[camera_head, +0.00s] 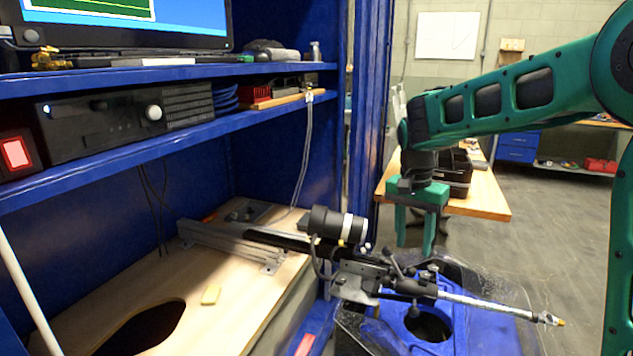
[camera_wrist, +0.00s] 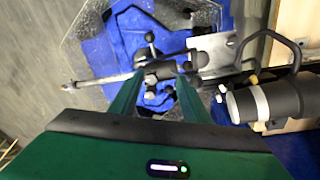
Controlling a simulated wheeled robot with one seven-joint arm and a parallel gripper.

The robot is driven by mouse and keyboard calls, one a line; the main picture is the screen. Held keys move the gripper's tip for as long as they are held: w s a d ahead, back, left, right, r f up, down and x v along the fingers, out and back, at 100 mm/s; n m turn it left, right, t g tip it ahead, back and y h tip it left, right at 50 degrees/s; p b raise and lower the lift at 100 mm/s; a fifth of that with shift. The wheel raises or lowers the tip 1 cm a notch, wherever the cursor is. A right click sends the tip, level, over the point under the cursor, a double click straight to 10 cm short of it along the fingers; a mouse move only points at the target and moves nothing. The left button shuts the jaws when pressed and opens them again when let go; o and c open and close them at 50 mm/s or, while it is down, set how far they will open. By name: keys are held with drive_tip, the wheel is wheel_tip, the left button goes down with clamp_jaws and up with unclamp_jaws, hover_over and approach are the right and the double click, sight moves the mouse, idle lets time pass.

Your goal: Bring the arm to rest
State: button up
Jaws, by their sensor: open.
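My green arm (camera_head: 500,98) reaches in from the right of the head view, and my gripper (camera_head: 416,235) hangs from it, pointing down. Its two green fingers are apart with nothing visible between them. In the wrist view my gripper (camera_wrist: 160,95) also shows its fingers spread, over the metal clamp and rod. The thruster assembly, with a black cylinder (camera_head: 338,224) and a long silver rod (camera_head: 485,303), lies below and to the left of my gripper. I cannot tell the exact height gap between fingers and clamp.
A blue tank (camera_head: 455,335) with a clear rim stands under the rod. A blue shelf unit (camera_head: 125,148) with electronics stands at left, over a wooden board (camera_head: 235,315) with a dark hole. A wooden table (camera_head: 487,198) with a black bin (camera_head: 455,175) stands behind my gripper. Open floor lies at right.

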drive_tip(key=s+d+r+n, duration=0.1)
drive_tip(key=s+d, duration=1.4)
drive_tip(key=s, duration=0.3)
drive_tip(key=s+d+f, duration=0.1)
drive_tip(key=s+f, duration=0.1)
drive_tip(key=s, duration=0.6)
drive_tip(key=s+d+f+n+y, duration=0.1)
drive_tip(key=s+f, duration=0.1)
drive_tip(key=s, duration=0.6)
drive_tip(key=shift+s+d+f, duration=0.2)
drive_tip(key=shift+s+d, duration=0.05)
drive_tip(key=shift+s, duration=0.1)
